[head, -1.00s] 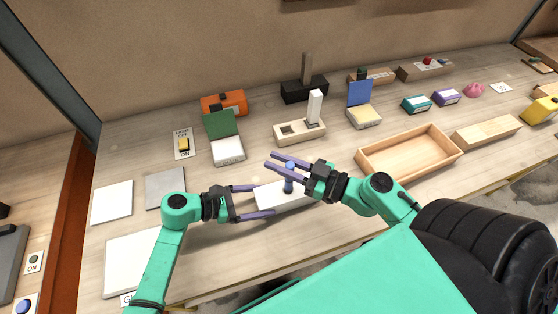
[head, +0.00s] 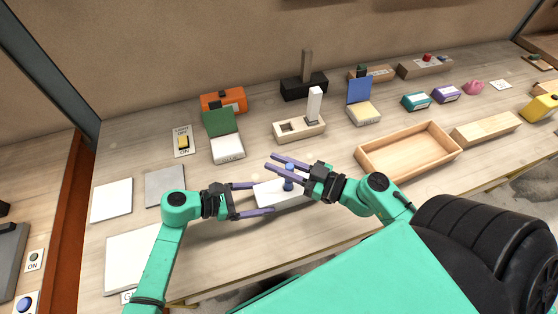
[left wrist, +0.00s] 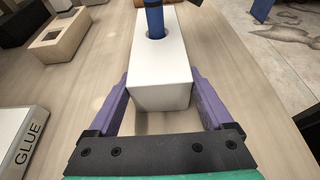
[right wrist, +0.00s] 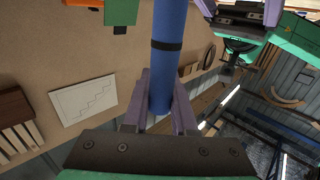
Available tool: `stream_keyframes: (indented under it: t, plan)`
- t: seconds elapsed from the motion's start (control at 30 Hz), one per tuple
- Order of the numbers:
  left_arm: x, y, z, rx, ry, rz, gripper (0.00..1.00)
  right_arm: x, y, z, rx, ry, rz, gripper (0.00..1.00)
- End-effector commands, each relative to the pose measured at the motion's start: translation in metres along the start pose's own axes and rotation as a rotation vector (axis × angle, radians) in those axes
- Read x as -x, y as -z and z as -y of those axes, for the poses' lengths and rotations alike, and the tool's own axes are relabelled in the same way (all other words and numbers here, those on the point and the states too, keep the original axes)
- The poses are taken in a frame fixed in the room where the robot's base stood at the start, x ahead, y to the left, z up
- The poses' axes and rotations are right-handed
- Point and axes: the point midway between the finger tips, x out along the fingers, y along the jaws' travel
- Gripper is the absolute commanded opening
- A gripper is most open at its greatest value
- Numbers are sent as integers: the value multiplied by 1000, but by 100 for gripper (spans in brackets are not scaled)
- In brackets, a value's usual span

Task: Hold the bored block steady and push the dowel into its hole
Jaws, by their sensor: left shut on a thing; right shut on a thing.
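The white bored block (head: 268,196) lies on the bench. My left gripper (head: 262,198) is shut on it, with a purple finger along each side; the block also shows in the left wrist view (left wrist: 160,72). The blue dowel (head: 288,183) stands about upright over the block. My right gripper (head: 271,163) is shut on its upper part. In the left wrist view the dowel's lower end (left wrist: 154,18) is at the round hole and appears to be inside its rim; its depth is hidden. The dowel with its black band fills the middle of the right wrist view (right wrist: 170,60).
A wooden tray (head: 440,161) stands to the right. A white hinged box with a green lid (head: 228,150) and a pale block with a slot (head: 300,133) stand behind the block. A grey plate (head: 165,187) and white panels lie left. The bench in front is clear.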

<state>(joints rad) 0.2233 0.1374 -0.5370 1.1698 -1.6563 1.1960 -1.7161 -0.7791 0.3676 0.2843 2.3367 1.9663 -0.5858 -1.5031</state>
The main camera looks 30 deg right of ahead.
Motion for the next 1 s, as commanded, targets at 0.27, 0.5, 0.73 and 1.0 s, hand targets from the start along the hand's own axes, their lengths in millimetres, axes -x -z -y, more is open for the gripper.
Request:
stream_keyframes:
  t: [0.27,0.5,0.73,1.0]
  plan:
    - [0,-1,0,-1,0,2,5,0,-7,1,-1,1,-1,0]
    - [0,-1,0,-1,0,2,5,-1,-13,1,-1,1,-2,0]
    - [0,-1,0,0,0,2,5,0,-19,0,-1,0,0,0]
    - [0,-1,0,0,0,1,5,0,-26,0,-1,1,0,0]
